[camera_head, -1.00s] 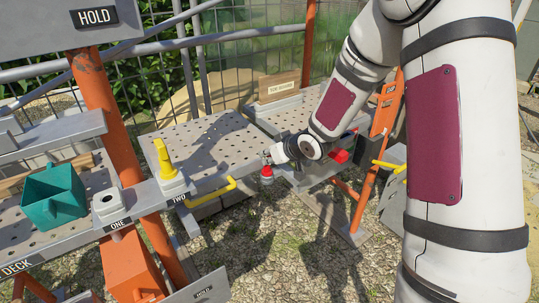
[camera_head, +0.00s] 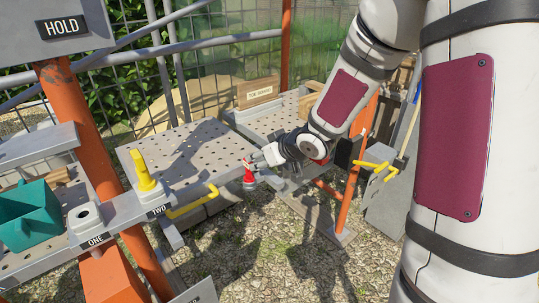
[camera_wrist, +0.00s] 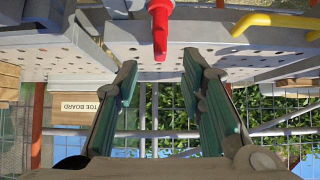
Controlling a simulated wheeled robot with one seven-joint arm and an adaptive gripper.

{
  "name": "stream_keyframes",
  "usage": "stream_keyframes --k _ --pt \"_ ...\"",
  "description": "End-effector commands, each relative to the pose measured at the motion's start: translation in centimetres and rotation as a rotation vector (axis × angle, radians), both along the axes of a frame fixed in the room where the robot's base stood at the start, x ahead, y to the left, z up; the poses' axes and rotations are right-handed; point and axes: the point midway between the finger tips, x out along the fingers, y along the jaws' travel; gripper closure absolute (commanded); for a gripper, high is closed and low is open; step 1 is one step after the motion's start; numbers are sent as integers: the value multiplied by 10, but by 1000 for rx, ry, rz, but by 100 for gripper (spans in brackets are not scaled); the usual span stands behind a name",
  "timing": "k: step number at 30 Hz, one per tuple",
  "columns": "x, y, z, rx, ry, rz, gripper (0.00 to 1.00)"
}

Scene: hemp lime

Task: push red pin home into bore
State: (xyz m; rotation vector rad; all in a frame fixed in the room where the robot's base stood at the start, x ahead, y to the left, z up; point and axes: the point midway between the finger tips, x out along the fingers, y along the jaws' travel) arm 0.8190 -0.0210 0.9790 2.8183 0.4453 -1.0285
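The red pin (camera_head: 248,174) shows at the front edge of the perforated decking in the head view, just left of my gripper (camera_head: 259,160). In the wrist view, the red pin (camera_wrist: 160,27) appears at the top centre, beyond and between my gripper's fingers (camera_wrist: 160,70). The fingers are apart, with a clear gap between them and nothing held. I cannot tell what supports the pin's lower end. Block ONE (camera_head: 86,222) has a dark round opening on top. Block TWO (camera_head: 150,199) holds an upright yellow pin (camera_head: 144,173).
A teal bin (camera_head: 28,215) stands at the left. A yellow bent handle (camera_head: 192,204) sticks out along the deck edge. Orange posts (camera_head: 98,150) and grey rails (camera_head: 110,58) bound the left and back. The TOE BOARD crate (camera_head: 257,93) is behind. Gravel lies in front.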

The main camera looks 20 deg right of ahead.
Motion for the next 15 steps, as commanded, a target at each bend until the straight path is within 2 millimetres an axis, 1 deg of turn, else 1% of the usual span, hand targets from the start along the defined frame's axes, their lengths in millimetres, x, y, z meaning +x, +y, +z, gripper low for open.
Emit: stream_keyframes --k 1,6,10,15 --pt "-7 -4 8 -2 -4 -2 64" --pt "-25 -9 24 -2 -4 -1 64" --pt "-33 -11 31 -2 -3 0 64" --pt "-38 -12 33 0 0 1 64"
